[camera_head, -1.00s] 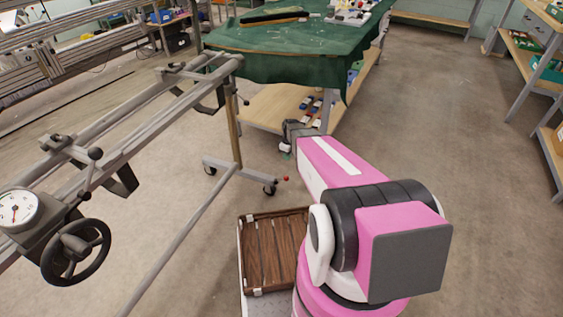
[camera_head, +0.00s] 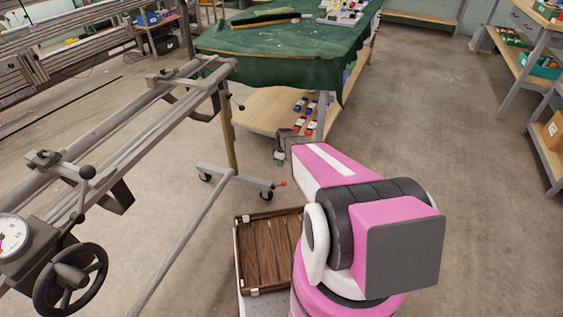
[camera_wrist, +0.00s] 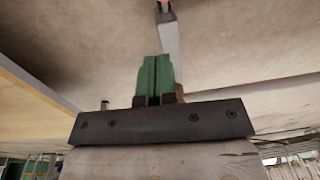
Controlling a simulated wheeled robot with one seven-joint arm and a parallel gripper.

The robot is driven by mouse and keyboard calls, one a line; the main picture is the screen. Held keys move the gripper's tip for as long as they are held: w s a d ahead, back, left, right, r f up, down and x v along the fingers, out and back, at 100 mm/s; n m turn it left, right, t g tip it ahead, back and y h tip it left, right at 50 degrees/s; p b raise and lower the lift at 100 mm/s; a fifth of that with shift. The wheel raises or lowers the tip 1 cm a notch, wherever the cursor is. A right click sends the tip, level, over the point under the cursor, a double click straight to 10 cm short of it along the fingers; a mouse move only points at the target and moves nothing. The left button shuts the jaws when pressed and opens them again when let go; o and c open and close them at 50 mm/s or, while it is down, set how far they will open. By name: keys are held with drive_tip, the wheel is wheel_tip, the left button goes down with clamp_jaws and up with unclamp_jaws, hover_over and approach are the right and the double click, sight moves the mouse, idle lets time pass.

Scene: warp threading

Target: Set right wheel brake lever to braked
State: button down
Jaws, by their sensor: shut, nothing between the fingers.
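The brake lever is a small lever with a red tip (camera_head: 283,184) at the right end of the frame's caster foot (camera_head: 230,174). I cannot tell the lever's exact setting.
The grey warping frame (camera_head: 150,105) with a dark handwheel (camera_head: 72,278) fills the left. A table with a green cloth (camera_head: 290,45) and a lower wooden shelf (camera_head: 265,112) stands behind my gripper. A slatted wooden crate (camera_head: 240,255) is below. Floor at right is clear.

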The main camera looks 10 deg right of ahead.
drive_tip(key=shift+s+d+f, duration=0.1)
drive_tip(key=shift+s+f, duration=0.2)
drive_tip(key=shift+f, duration=1.25)
drive_tip(key=shift+s+d+f, duration=0.15)
drive_tip(key=shift+s+f, duration=0.15)
drive_tip(key=shift+f, duration=1.25)
drive_tip(key=shift+s+d+f, duration=0.1)
drive_tip(key=shift+s+f, duration=0.2)
drive_tip(key=shift+f, duration=1.25)
drive_tip(key=shift+d+f, duration=0.1)
